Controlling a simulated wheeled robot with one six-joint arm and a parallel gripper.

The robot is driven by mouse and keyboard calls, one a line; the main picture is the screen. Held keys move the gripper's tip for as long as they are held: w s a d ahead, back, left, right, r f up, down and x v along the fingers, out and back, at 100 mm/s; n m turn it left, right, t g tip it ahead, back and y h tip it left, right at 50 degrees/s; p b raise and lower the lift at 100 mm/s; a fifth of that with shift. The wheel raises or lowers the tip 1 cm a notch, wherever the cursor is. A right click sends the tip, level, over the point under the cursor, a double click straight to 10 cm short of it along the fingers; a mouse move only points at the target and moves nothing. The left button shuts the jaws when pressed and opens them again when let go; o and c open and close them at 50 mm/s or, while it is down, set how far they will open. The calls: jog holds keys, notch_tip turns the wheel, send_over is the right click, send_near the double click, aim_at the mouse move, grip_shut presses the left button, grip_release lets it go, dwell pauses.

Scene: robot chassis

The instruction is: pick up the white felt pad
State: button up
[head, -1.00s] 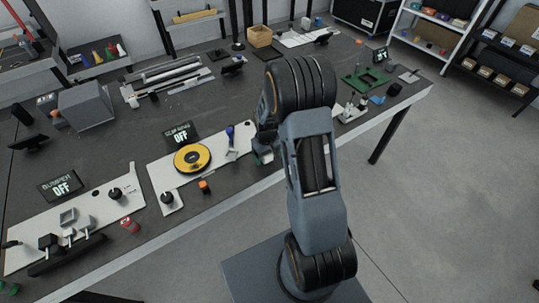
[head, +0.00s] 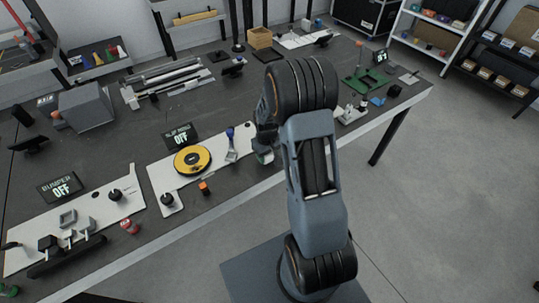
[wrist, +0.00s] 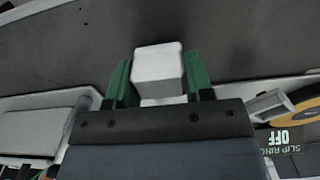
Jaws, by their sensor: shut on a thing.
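The white felt pad (wrist: 158,68) is a small pale block in the wrist view. My gripper (wrist: 158,80) is shut on it, with a green finger against each side. The pad stands out past the fingertips, above the dark tabletop. How far it is above the table I cannot tell. In the head view my arm hides most of the gripper, and the pad cannot be made out there.
A white board with a yellow disc (head: 192,160) and a blue-topped lever (head: 230,140) lies left of my arm. A sign reading OFF (head: 180,137) stands behind the disc. Dark tabletop (head: 120,165) is bare between the boards.

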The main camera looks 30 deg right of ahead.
notch_tip(320, 180, up, 3)
jog(key=shift+f, duration=0.15)
jog(key=s+a+r, duration=0.1)
jog(key=s+r, duration=0.8)
jog(key=s, duration=0.5)
jog(key=shift+a+r+b, duration=0.35)
jog(key=shift+a+b, duration=0.05)
jog(key=shift+b, duration=0.05)
